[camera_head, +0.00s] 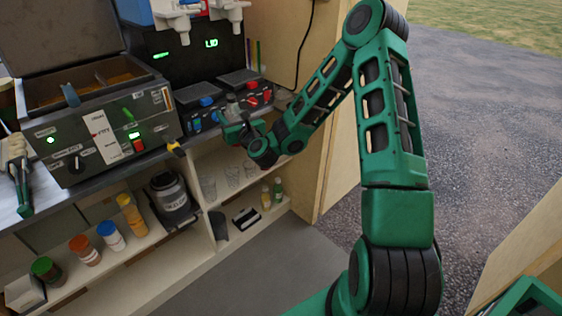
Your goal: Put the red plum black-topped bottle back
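My gripper (236,127) is at the counter's front edge, in front of the slush machine's lower controls, above a shelf with clear cups. Its fingers are small and partly hidden by the wrist, so I cannot tell whether they are open or shut. A small greyish, dark-topped thing (232,101) shows right at the fingers; I cannot tell whether it is held or stands behind them. I cannot make out a red plum black-topped bottle for certain. On the low shelf below stand a small yellow bottle (265,196) and a small green bottle (278,189), side by side.
Clear cups (232,177) stand on the shelf below my gripper. A dark cup (218,224) and a black-and-white box (246,217) are on the low shelf. Jars (85,249) and a grey canister (172,197) fill the left shelf. A wooden panel (325,130) bounds the right.

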